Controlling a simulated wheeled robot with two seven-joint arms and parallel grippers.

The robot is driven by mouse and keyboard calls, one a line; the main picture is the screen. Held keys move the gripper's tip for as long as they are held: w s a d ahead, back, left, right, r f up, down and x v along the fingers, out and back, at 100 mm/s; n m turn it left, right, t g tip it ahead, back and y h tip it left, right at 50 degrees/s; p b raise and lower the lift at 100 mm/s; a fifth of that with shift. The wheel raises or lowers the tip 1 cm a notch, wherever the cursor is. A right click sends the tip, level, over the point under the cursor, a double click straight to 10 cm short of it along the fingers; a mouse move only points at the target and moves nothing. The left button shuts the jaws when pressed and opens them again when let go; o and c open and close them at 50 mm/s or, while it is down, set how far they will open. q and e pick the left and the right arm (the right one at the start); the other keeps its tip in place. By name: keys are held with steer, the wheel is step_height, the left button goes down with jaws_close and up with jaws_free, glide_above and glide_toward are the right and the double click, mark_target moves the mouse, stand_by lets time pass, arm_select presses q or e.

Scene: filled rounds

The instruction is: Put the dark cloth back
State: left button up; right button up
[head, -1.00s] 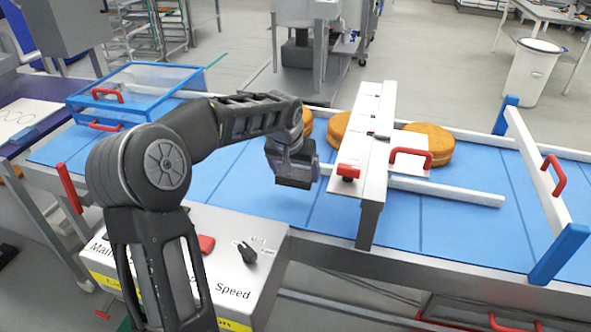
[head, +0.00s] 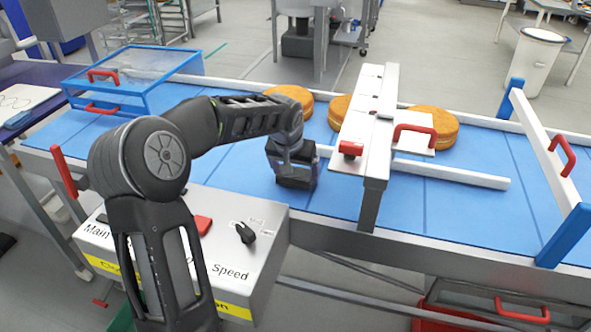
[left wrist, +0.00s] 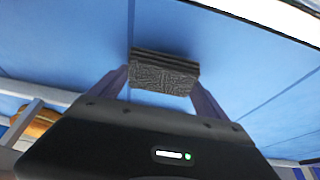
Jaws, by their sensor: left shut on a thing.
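My left gripper (head: 296,180) hangs over the blue conveyor belt (head: 240,170), left of the metal cross-frame, and its tips are hard to make out in the head view. In the left wrist view its two purplish fingers are shut on the dark cloth (left wrist: 165,72), a small folded dark grey piece with a woven pattern. Blue belt shows behind the cloth; I cannot tell whether it touches the belt. My right gripper is not in view.
Several round cakes (head: 435,127) lie along the belt's far side. The metal cross-frame (head: 366,125) with red handles spans the belt. A white rail (head: 450,174) runs right of it. A control box (head: 230,265) stands in front. A clear-topped blue guard (head: 135,80) covers the left end.

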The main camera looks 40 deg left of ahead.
mark_target(292, 180)
arm_select(q)
steer(key=shift+f+b, duration=0.6)
steer(key=shift+f, duration=0.05)
steer(key=o, duration=1.3)
steer(key=shift+r, duration=0.1)
steer(key=shift+b+v, duration=0.35)
steer(key=shift+v, duration=3.5)
